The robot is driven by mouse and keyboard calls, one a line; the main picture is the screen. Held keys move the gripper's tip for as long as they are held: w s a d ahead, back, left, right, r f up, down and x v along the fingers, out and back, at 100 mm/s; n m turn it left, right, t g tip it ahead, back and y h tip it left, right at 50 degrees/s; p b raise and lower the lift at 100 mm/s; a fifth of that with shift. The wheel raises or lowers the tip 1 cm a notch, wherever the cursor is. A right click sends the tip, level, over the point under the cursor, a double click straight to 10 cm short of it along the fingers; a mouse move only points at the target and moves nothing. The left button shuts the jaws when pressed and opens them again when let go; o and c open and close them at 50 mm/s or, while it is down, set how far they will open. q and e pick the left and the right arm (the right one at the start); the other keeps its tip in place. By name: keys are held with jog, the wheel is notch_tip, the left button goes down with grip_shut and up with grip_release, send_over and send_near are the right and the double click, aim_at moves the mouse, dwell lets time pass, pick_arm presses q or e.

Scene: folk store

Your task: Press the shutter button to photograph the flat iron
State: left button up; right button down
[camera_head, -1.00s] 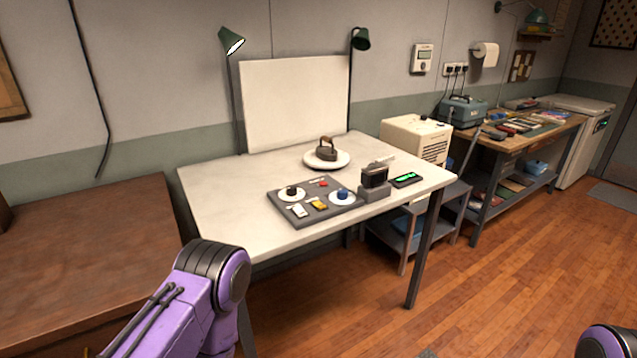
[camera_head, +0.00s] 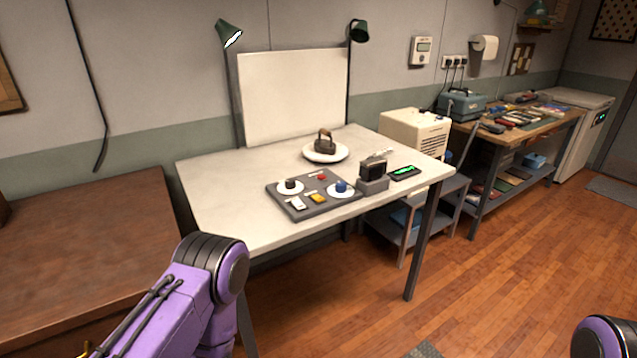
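The dark flat iron (camera_head: 325,143) stands on a round white plate (camera_head: 312,157) at the back of the white table (camera_head: 222,196), in front of a white backdrop board. A grey control panel (camera_head: 285,207) lies nearer the front edge. It bears a black knob (camera_head: 290,184), a blue knob (camera_head: 341,186), a small red button (camera_head: 321,177), a white switch (camera_head: 298,203) and a yellow switch (camera_head: 318,198). I cannot tell which is the shutter button. A dark camera-like device (camera_head: 373,171) on a grey block stands right of the panel. Neither gripper shows; only purple arm parts do.
A small black display with green light (camera_head: 404,172) lies right of the device. A brown cabinet (camera_head: 85,255) is at left. A cluttered workbench (camera_head: 500,139) stands at right. Wooden floor is open at front right.

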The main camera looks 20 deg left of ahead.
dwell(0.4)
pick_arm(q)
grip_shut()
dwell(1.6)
